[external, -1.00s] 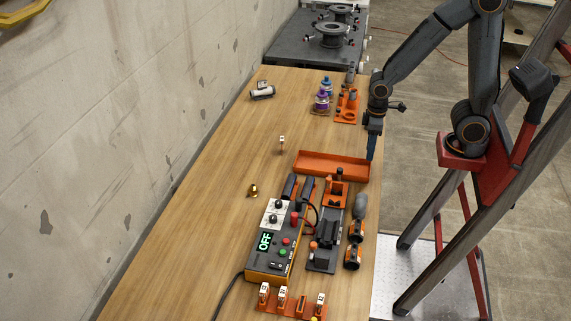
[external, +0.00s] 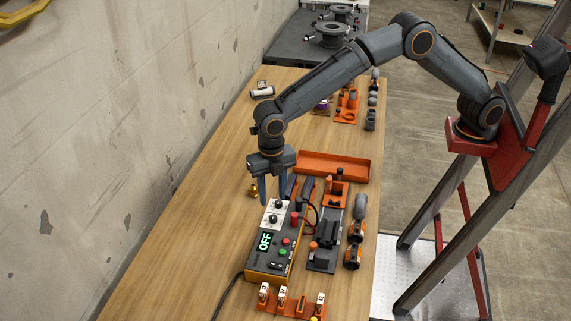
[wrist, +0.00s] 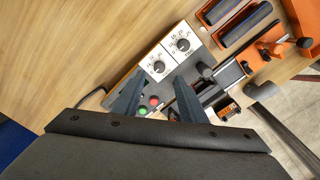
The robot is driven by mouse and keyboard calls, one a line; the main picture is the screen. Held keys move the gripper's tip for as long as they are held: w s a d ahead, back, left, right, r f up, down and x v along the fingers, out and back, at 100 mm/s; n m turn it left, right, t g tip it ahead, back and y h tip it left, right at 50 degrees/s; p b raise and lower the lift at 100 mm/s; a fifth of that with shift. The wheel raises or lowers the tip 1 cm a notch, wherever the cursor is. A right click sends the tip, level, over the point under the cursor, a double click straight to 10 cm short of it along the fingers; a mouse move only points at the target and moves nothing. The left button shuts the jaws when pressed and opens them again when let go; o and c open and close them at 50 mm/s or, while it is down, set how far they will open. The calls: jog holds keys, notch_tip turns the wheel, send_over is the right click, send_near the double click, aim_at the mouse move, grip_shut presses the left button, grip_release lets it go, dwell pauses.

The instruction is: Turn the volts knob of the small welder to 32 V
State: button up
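The lettering is too small to tell which is volts. My gripper (external: 273,197) points down close to the knob end, fingers apart and empty. Its fingers (wrist: 160,78) also show in the wrist view.
An orange tray (external: 333,154) lies beyond the welder. Dark-handled tools (external: 307,187) and a dark fixture (external: 323,250) stand close on its right. An orange rack (external: 292,309) lies in front. A small brass piece (external: 252,191) is beside my gripper. The bench to the left is clear.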

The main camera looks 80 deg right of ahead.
aim_at(273, 216)
jog(key=shift+f+p, duration=1.15)
jog(key=shift+f, duration=2.7)
grip_shut()
